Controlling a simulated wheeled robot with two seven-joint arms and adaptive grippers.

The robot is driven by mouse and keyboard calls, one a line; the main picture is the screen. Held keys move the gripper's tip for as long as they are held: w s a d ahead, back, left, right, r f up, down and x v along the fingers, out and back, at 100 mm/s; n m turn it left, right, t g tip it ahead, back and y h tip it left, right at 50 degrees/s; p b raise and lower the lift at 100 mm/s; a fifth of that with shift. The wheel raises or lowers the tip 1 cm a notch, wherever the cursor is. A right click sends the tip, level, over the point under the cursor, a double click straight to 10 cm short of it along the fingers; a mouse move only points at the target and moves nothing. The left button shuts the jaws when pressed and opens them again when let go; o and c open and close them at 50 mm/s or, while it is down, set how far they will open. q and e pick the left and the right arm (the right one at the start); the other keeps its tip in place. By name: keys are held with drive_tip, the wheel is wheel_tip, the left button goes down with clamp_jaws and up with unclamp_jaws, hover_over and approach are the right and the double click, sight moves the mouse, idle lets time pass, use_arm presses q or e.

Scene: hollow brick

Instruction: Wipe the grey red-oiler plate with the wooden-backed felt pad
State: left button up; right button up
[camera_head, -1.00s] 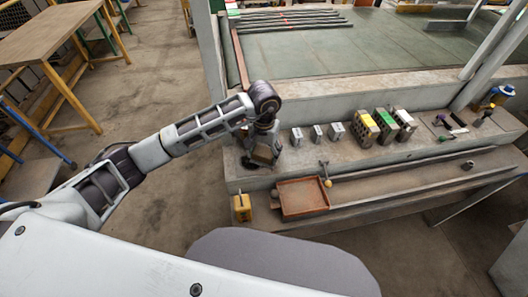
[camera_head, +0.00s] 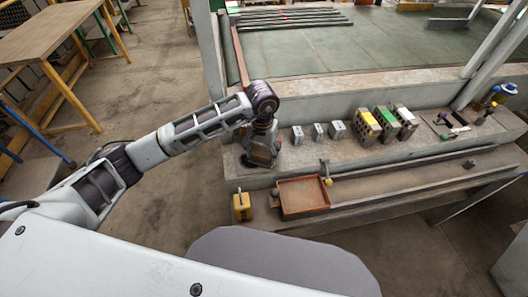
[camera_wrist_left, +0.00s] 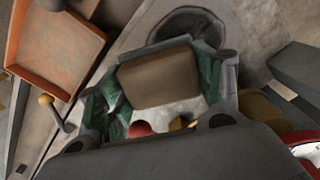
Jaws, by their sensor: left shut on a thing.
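My left gripper (camera_head: 262,150) is low over the left end of the concrete ledge in the head view. In the left wrist view, its green-padded fingers (camera_wrist_left: 158,92) are shut on the brown wooden-backed felt pad (camera_wrist_left: 158,78). The pad's felt side is hidden. A pale grey surface, probably the grey plate (camera_wrist_left: 178,112), shows beside the pad, with a round red part, probably the oiler (camera_wrist_left: 140,128), at the gripper's edge. The gripper covers most of the plate, and I cannot tell whether the pad touches it. My right gripper is in neither view.
A rust-coloured tray (camera_head: 303,197) and a yellow block (camera_head: 242,206) sit on the lower front step. A yellow-knobbed lever (camera_head: 327,181) stands by the tray. Several grey blocks, including a yellow-topped one (camera_head: 366,127), line the ledge to the right.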

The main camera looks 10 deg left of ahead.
sight(251, 153)
use_arm(q)
drive_tip(key=shift+s+a+b, duration=0.2)
drive_tip(key=shift+s+a, duration=0.1)
drive_tip(key=shift+a, duration=0.45)
drive_tip(key=shift+s+a+b, duration=0.2)
drive_tip(key=shift+s+a, duration=0.1)
drive_tip(key=shift+a, duration=0.45)
drive_tip(key=shift+s+a+r, duration=0.1)
drive_tip(key=shift+s+a, duration=0.05)
drive_tip(key=shift+a, duration=0.1)
drive_tip(key=shift+s+a+b, duration=0.35)
drive_tip(key=shift+a+b, duration=0.1)
drive_tip(key=shift+a, duration=0.4)
drive_tip(key=shift+s+a+b, duration=0.3)
drive_tip(key=shift+a+b, duration=0.1)
drive_tip(key=shift+a, duration=0.4)
drive_tip(key=shift+s+a, duration=0.2)
drive_tip(key=shift+a, duration=0.1)
